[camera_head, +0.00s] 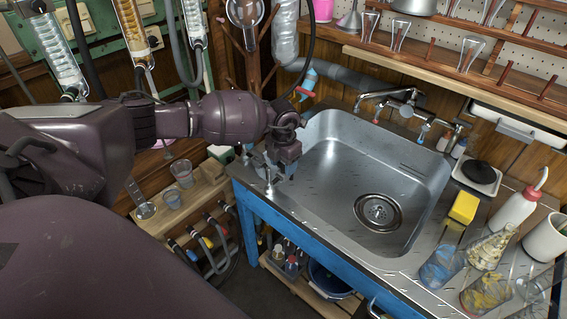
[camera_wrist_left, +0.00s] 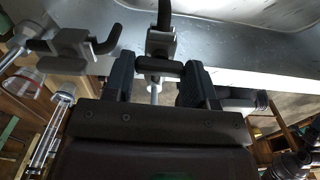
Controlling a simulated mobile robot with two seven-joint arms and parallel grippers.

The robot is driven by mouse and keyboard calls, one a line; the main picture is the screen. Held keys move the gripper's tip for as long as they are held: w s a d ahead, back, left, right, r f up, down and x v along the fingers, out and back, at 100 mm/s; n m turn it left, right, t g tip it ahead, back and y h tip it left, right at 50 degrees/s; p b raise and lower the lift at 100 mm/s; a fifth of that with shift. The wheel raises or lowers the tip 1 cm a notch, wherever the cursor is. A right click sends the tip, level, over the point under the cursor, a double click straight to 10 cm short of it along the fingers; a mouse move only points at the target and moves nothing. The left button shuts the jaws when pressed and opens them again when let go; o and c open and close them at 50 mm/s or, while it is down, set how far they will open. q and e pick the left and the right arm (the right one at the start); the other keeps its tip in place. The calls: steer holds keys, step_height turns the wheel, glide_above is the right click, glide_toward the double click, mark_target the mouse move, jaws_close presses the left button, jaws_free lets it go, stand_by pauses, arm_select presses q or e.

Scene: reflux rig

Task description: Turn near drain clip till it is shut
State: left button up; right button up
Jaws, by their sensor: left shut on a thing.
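My left gripper (camera_head: 284,168) points down at the left front corner of the sink. In the left wrist view, the left gripper (camera_wrist_left: 158,88) has its two dark fingers on either side of a short dark bar of a grey drain clip (camera_wrist_left: 161,45), and it is shut on it. A dark bent tube rises behind this clip. A second grey clip (camera_wrist_left: 68,47) with a bent dark tube sits to the left, apart from the fingers. I cannot tell from the views how far the held clip is turned. My right gripper is not in view.
The steel sink (camera_head: 335,205) lies right of the gripper, with a tap (camera_head: 405,105) behind it. A yellow sponge (camera_head: 464,207), a white wash bottle (camera_head: 515,210) and glassware stand at right. Glass beakers (camera_head: 181,172) stand on a wooden ledge at left.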

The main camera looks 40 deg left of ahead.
mark_target(283, 165)
arm_select(q)
steer(key=o, duration=0.9)
steer(key=shift+o, duration=0.2)
steer(key=shift+r, duration=0.1)
step_height(283, 165, up, 11)
steer(key=p, duration=0.1)
steer(key=shift+p, duration=0.35)
steer(key=shift+f, duration=0.2)
